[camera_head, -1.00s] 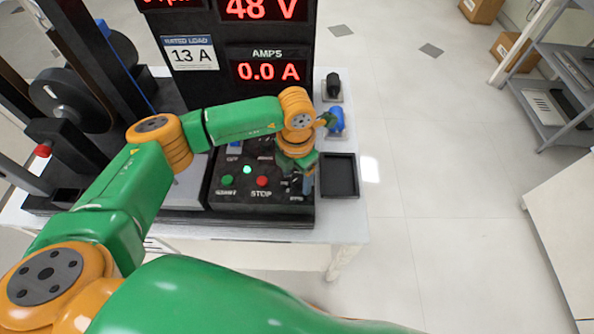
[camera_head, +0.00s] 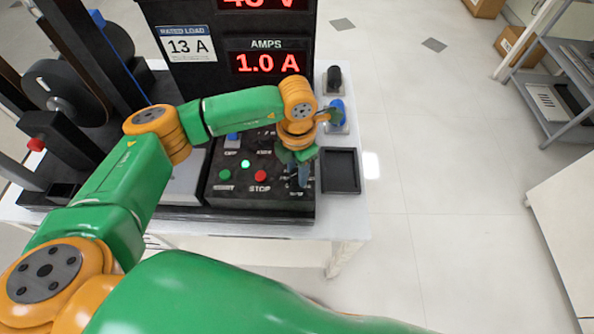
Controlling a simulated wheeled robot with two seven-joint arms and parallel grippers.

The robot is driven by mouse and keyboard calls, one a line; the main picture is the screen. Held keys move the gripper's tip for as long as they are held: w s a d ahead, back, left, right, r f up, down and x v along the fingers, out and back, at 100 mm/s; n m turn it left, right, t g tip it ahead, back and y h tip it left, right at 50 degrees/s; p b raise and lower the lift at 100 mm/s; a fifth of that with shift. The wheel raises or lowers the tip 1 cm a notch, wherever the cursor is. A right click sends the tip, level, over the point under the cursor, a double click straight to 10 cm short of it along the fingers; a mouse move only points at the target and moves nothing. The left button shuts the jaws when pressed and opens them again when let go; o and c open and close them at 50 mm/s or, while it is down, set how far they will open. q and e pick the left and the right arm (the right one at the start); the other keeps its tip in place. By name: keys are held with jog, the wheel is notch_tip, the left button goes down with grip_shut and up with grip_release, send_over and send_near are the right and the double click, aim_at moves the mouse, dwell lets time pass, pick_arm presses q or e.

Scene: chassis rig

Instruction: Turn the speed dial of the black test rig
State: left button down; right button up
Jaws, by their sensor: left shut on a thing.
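The black test rig has a control panel (camera_head: 215,192) with a green START button (camera_head: 224,174), a red STOP button (camera_head: 261,176) and a lit green lamp (camera_head: 245,163). My left gripper (camera_head: 298,182) points down at the panel's right front corner. It is shut on the speed dial there; the fingers and wrist hide the dial itself. The red AMPS display (camera_head: 267,62) reads 1.0 A. A label beside it (camera_head: 188,43) says RATED LOAD 13 A. My right gripper is not in view.
A black empty tray (camera_head: 340,188) lies just right of the panel on the white table (camera_head: 345,226). A blue object (camera_head: 338,110) and a black one (camera_head: 334,77) stand behind it. A grey shelf (camera_head: 540,85) stands far right. The floor between is clear.

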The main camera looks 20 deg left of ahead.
pick_arm(q)
jog(key=m+b, duration=0.6)
jog(key=shift+f, duration=0.3)
jog(key=m+b, duration=0.2)
jog(key=m, duration=0.1)
jog(key=shift+b, duration=0.35)
jog(key=m+b, duration=0.2)
jog(key=m, duration=0.2)
jog(key=shift+r+m+b, duration=0.15)
jog(key=shift+m+b, duration=0.15)
jog(key=m+b, duration=0.1)
jog(key=m, duration=0.3)
jog(key=shift+r, duration=0.1)
jog(key=m+b, duration=0.1)
jog(key=m, duration=0.7)
jog(key=shift+m, duration=0.3)
jog(key=m, duration=0.4)
jog(key=shift+m, duration=1.9)
